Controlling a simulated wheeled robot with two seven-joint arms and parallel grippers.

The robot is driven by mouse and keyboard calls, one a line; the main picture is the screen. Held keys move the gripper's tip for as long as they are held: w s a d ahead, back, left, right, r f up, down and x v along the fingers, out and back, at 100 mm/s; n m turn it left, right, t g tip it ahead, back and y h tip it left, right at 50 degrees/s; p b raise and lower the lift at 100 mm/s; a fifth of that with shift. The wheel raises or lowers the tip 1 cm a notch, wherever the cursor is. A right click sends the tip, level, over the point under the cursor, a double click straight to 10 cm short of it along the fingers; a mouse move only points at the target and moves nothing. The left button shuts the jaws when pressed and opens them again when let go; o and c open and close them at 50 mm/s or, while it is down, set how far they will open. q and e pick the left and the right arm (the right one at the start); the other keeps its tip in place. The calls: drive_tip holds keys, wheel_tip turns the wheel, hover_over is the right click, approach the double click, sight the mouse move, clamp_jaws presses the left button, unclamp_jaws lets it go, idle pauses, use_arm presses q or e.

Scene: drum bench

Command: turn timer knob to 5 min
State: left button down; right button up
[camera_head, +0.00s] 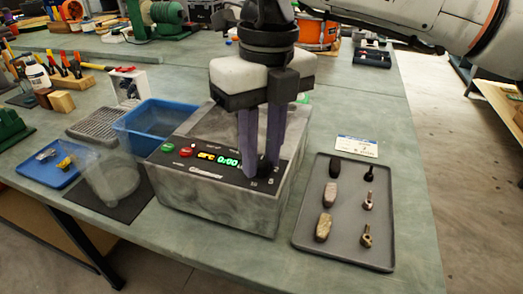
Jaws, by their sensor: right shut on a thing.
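A grey box-shaped machine (215,212) with a sloped black control panel stands on the bench. The panel carries a green button (168,147), a red button (186,152) and a lit green display (228,161) that seems to read 0:00. My right gripper (259,170) points down from above at the right end of the panel. Its fingers are shut on the dark timer knob (266,170), which is mostly hidden between and behind them. The knob's pointer and scale cannot be read. My left gripper is not in view.
A grey tray (345,250) with several small parts lies right of the machine, a white label card (357,146) behind it. A blue bin (150,122), a clear container (112,178) and a blue tray (52,178) stand left.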

drive_tip(key=m+b, duration=0.1)
drive_tip(key=m, duration=0.2)
drive_tip(key=m+b, duration=0.1)
drive_tip(key=m, duration=0.3)
drive_tip(key=shift+b, duration=0.4)
drive_tip(key=m+b, duration=0.1)
drive_tip(key=m, duration=0.3)
drive_tip(key=shift+s+m+t+b, duration=0.1)
drive_tip(key=shift+m+t+b, duration=0.2)
drive_tip(key=shift+b, duration=0.1)
drive_tip(key=m+b, duration=0.1)
drive_tip(key=m, duration=0.3)
drive_tip(key=shift+a+m+b, duration=0.15)
drive_tip(key=shift+m+b, duration=0.15)
drive_tip(key=shift+b, duration=0.1)
drive_tip(key=m+b, duration=0.1)
drive_tip(key=m, duration=0.2)
drive_tip(key=m+b, duration=0.1)
drive_tip(key=m, duration=0.1)
drive_tip(key=shift+m, duration=0.3)
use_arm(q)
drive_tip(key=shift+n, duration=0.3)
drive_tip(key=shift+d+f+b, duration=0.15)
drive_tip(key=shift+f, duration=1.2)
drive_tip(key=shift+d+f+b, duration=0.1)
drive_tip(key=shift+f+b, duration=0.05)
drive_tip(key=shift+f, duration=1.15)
use_arm(e)
drive_tip(key=shift+m, duration=0.8)
drive_tip(key=shift+r, duration=0.1)
